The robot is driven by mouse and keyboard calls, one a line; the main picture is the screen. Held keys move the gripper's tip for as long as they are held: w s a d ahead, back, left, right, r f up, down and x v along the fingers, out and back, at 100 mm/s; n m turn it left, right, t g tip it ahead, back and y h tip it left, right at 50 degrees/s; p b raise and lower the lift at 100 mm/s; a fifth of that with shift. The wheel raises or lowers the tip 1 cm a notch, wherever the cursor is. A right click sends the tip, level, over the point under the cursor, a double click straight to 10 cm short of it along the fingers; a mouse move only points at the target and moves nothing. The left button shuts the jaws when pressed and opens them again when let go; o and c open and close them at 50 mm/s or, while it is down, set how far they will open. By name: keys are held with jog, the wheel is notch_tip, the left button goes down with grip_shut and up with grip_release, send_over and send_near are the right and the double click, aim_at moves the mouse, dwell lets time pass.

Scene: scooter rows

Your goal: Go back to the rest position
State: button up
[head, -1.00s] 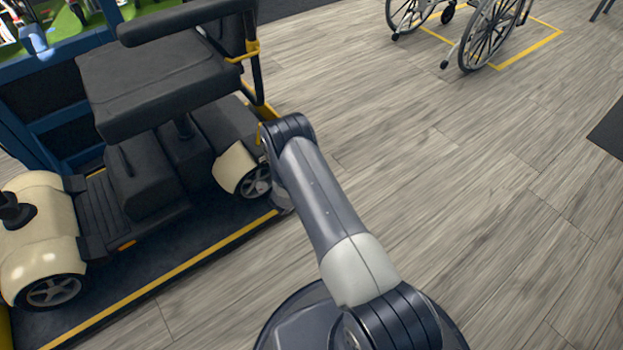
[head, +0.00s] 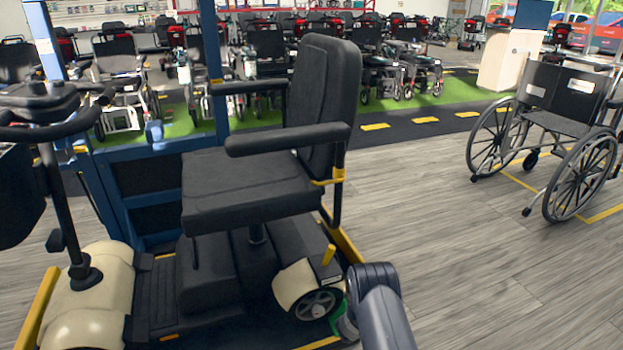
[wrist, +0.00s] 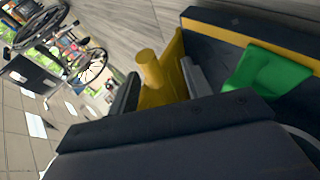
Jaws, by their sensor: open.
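My gripper (wrist: 160,72) shows in the wrist view with its two dark fingers apart and nothing clamped between them. A yellow post (wrist: 150,70) on the scooter's yellow frame appears between the fingers in that picture; I cannot tell how far beyond them it lies. In the head view, my arm (head: 380,312) reaches down beside the rear wheel of the black and cream scooter (head: 245,190). The gripper end is mostly hidden there behind the arm.
A green object (wrist: 265,72) lies near the scooter's base in the wrist view. A wheelchair (head: 560,130) stands at the right inside yellow floor lines. A blue frame (head: 150,185) stands behind the scooter. The wood-look floor between scooter and wheelchair is clear.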

jog(key=shift+w+d+f, duration=0.3)
jog(key=shift+w, duration=0.05)
